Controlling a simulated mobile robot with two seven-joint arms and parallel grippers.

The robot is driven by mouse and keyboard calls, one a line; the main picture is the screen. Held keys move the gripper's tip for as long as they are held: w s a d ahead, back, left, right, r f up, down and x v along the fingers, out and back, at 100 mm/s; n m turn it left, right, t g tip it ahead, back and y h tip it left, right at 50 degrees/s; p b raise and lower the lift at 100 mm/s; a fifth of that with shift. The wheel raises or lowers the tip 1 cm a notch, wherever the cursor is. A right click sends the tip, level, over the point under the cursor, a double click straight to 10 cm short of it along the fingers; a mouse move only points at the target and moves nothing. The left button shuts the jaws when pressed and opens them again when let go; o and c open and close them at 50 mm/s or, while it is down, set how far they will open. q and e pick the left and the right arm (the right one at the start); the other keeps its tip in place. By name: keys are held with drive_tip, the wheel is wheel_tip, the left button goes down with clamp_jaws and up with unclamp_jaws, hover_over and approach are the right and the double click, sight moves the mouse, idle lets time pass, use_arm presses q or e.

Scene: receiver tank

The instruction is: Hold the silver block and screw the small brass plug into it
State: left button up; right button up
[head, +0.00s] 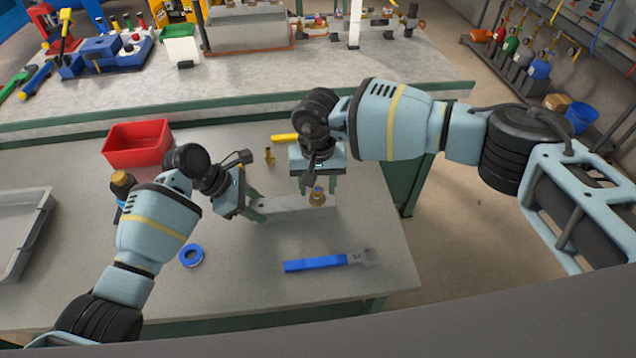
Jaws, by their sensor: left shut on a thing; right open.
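The silver block (285,209) lies on the near table. My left gripper (258,213) is shut on its left end. A brass plug (317,197) is at the top of the block towards its right end; how deep it sits I cannot tell. My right gripper (318,186) points down over it, open, with one finger on each side of the plug and no clear contact. A second brass piece (270,157) stands upright on the table behind the block. I cannot tell which of the two brass pieces is smaller.
A blue-handled wrench (320,263) lies in front of the block. A blue tape roll (192,256) lies front left. A red bin (137,150) and a grey tray (20,235) are on the left. A yellow-handled item (284,138) lies behind my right gripper.

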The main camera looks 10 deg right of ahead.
drive_tip(key=n, duration=0.4)
drive_tip(key=shift+n, duration=0.4)
drive_tip(key=n, duration=0.4)
drive_tip(key=shift+w, duration=0.1)
clamp_jaws()
